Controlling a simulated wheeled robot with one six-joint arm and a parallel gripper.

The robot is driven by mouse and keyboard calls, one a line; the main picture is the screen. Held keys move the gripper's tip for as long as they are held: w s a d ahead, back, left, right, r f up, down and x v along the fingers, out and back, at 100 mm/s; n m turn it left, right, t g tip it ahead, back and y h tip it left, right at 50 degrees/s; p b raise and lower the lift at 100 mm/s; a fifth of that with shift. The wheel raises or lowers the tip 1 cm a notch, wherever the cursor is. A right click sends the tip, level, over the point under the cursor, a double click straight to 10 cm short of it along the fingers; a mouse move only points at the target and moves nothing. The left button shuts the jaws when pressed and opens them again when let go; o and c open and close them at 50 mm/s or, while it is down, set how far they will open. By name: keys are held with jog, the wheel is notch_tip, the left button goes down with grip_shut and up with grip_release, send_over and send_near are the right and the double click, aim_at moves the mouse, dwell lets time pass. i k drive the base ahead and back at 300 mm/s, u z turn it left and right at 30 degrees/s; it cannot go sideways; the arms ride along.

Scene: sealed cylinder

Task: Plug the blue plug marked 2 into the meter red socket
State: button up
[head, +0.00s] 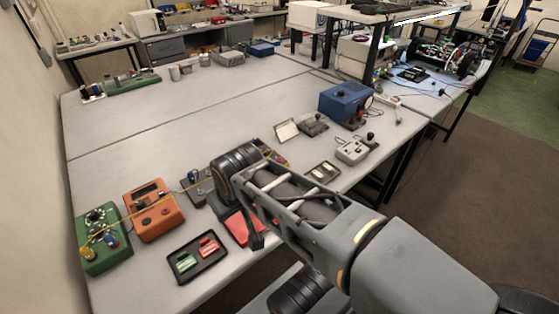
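An orange box with a dark display (147,188), which looks like the meter, stands on the near left of the table. Small dark parts show on its face; I cannot make out a red socket. A green box (96,262) stands to its left, with a blue plug (110,240) and a yellow plug (88,254) at its near side. No number is readable on the blue plug. A thin yellow lead (130,226) runs from the green box across the orange box towards my arm. My gripper is not distinguishable; my forearm and wrist cover that area, right of the meter.
A black tray (172,264) with green and red pieces lies before the meter. A red object (237,228) is partly under my arm. A dark base (199,194) stands beside my wrist. A blue box (343,104) stands farther right. The table's middle is clear.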

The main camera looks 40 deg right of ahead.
aim_at(191, 177)
jog(key=u, duration=2.3)
jog(key=k, duration=0.95)
jog(key=z, duration=1.3)
jog(key=i, duration=0.5)
